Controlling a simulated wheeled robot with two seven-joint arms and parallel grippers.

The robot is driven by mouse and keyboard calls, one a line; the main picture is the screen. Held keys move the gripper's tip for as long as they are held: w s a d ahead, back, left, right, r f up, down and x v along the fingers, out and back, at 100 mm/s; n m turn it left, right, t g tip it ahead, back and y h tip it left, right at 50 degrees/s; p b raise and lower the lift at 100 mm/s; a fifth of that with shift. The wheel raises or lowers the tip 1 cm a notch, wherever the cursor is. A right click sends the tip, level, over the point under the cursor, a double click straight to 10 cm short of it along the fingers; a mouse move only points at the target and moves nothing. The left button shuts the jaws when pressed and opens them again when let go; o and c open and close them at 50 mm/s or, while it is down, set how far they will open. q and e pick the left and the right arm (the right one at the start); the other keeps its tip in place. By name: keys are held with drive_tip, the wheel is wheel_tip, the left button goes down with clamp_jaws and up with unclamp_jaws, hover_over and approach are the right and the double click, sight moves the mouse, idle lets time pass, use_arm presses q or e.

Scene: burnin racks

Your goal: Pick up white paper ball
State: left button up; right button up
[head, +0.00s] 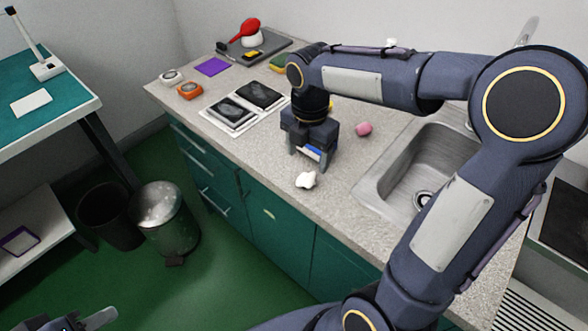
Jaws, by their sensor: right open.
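The white paper ball (306,180) is a small crumpled lump on the speckled countertop (340,200), close to its front edge. My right gripper (309,164) points down just behind the ball, low over the counter. It is open, with its fingers apart, and the ball is in front of the fingers, not between them. A small blue and white item (313,152) shows between or behind the fingers, partly hidden. My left gripper (86,320) shows only in part at the bottom left, far from the counter; its opening is unclear.
A pink cylinder (364,129) lies right of the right gripper, and a metal sink (400,180) is further right. Dark-pictured sheets (231,112) and an orange item (190,90) lie to the left. Two bins (165,222) stand on the green floor.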

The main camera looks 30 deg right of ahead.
sight(307, 176)
wheel_tip(307, 176, down, 7)
drive_tip(key=shift+s+f, duration=0.1)
drive_tip(key=shift+s, duration=0.05)
drive_tip(key=c, duration=1.1)
